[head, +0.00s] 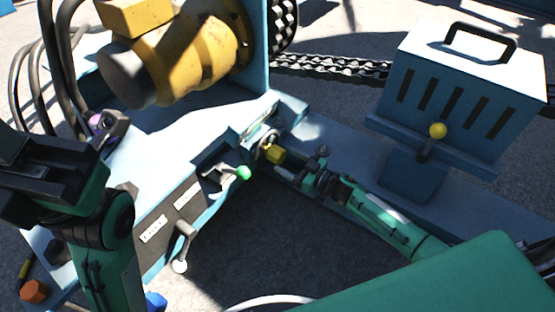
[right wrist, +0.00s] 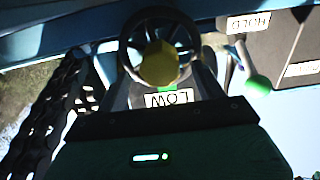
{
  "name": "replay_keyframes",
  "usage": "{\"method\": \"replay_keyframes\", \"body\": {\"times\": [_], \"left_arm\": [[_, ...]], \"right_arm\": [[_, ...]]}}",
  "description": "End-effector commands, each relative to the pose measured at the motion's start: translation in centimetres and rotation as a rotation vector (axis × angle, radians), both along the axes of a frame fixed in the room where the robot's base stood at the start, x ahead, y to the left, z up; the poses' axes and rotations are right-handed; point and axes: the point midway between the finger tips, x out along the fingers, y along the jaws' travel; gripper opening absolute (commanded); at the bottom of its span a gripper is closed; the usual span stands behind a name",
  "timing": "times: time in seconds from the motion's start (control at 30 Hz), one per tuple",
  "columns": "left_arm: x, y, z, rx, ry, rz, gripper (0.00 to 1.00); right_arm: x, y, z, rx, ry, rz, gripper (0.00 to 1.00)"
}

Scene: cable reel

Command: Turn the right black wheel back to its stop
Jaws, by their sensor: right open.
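The black wheel (head: 261,146) with a yellow hub (head: 274,155) sits at the inner corner of the blue frame in the head view. In the right wrist view the wheel (right wrist: 127,42) is face on, its yellow hub (right wrist: 158,64) in the middle and a "LOW" label (right wrist: 169,98) below it. My right gripper (head: 284,163) is right in front of the wheel. In the right wrist view its fingers (right wrist: 163,82) stand apart on either side of the lower wheel; contact is unclear. My left arm is at the left, its gripper jaws not clear.
A green-knobbed lever (head: 242,173) stands close left of the wheel and also shows in the right wrist view (right wrist: 258,86). A T-handle (head: 184,232) is on the front panel. A chain (head: 335,66) runs behind.

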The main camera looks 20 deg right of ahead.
Motion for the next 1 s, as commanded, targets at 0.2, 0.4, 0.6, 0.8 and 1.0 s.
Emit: {"method": "replay_keyframes", "body": {"times": [0.2, 0.4, 0.6, 0.8, 1.0], "left_arm": [[-0.2, 0.4, 0.1, -0.022, -0.021, -0.001, 0.0], [-0.2, 0.5, 0.5, -0.028, -0.027, -0.002, 0.0], [-0.2, 0.5, 0.6, -0.028, -0.027, -0.002, 0.0], [-0.2, 0.5, 0.6, -0.028, -0.027, -0.002, 0.0], [-0.2, 0.5, 0.6, -0.028, -0.027, -0.002, 0.0]], "right_arm": [[2.7, 2.1, -0.2, -0.001, -0.002, 0.001, 0.7], [3.7, 2.9, -0.1, 0.0, 0.0, 0.0, 0.7], [3.8, 3.0, 0.0, -0.001, 0.001, 0.0, 0.7], [3.8, 3.0, 0.0, -0.001, 0.001, 0.0, 0.48], [3.8, 3.0, 0.0, -0.001, 0.001, 0.0, 0.09]]}}
